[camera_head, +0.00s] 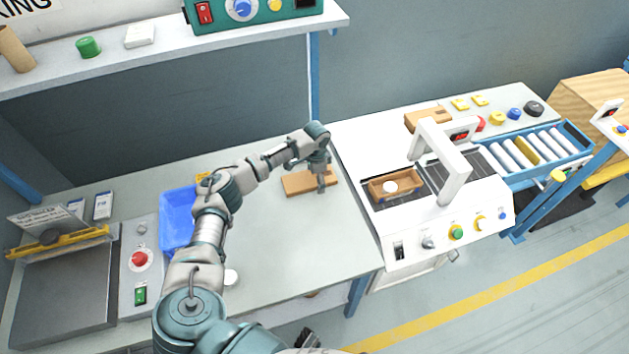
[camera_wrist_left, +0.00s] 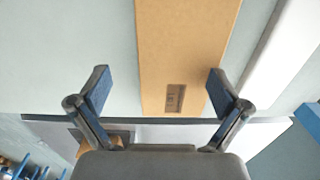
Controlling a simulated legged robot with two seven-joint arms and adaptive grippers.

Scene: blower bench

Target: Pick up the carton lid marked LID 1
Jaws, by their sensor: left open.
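The carton lid (camera_head: 298,183) is a flat brown cardboard piece lying on the grey bench top. It also shows in the left wrist view (camera_wrist_left: 185,50), with a small dark label whose print is too small to read for certain. My left gripper (camera_head: 321,188) is at the lid's right part in the head view and hides some of it. In the left wrist view its two fingers (camera_wrist_left: 155,92) are apart, one on each side of the lid, with nothing gripped. I cannot tell the exact height of the fingertips over the bench. My right gripper is not clearly in view.
A blue bin (camera_head: 178,222) stands left of my left arm. A white conveyor machine (camera_head: 440,210) stands to the right, with an open carton (camera_head: 381,194) on it. A shelf (camera_head: 170,50) overhangs the back. Bench space in front of the lid is clear.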

